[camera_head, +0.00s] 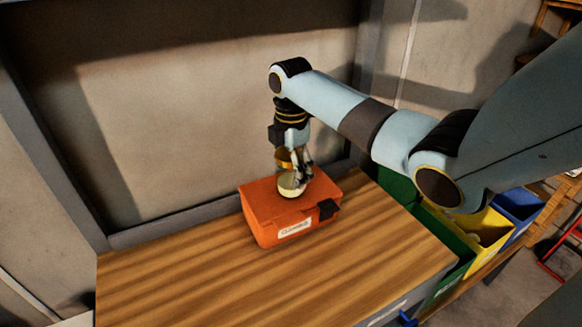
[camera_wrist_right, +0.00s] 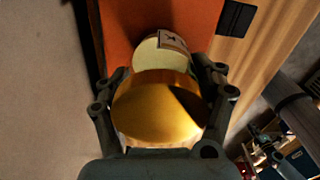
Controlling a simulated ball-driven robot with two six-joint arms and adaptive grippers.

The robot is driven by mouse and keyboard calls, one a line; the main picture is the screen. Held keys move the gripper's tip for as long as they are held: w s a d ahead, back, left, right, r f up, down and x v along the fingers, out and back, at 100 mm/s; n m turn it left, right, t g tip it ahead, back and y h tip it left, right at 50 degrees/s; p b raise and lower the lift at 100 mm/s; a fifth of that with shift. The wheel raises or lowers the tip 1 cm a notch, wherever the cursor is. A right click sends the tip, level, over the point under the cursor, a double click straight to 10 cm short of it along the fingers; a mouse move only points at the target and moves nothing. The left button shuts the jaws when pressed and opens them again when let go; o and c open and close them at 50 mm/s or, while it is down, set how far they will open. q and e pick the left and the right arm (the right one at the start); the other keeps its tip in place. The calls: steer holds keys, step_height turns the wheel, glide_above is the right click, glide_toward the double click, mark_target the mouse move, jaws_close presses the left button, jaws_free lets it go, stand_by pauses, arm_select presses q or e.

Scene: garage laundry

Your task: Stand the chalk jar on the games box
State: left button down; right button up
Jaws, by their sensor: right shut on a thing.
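The games box is an orange case (camera_head: 265,210) with a white label on its front and a dark latch at its right corner; its orange top also shows in the wrist view (camera_wrist_right: 115,30). The chalk jar (camera_head: 289,188) has a pale cream body and a gold lid, and is at the top of the orange case. In the wrist view the jar's gold lid (camera_wrist_right: 155,110) lies between the fingers, with the cream body and a small label beyond it. My right gripper (camera_head: 303,172) is shut on the jar from above. I cannot tell whether the jar's base touches the case. My left gripper is out of view.
The case stands on a wooden worktop (camera_head: 190,280), whose front and left are clear. A grey wall rises behind. Green, yellow (camera_head: 480,232) and blue (camera_head: 518,206) bins stand beyond the worktop's right edge.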

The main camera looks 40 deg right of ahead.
steer(key=o, duration=1.5)
steer(key=shift+c, duration=0.2)
step_height(320, 180, up, 11)
steer(key=shift+r+b, duration=0.1)
steer(key=shift+b, duration=0.7)
steer(key=shift+r, duration=0.55)
steer(key=shift+f, duration=0.1)
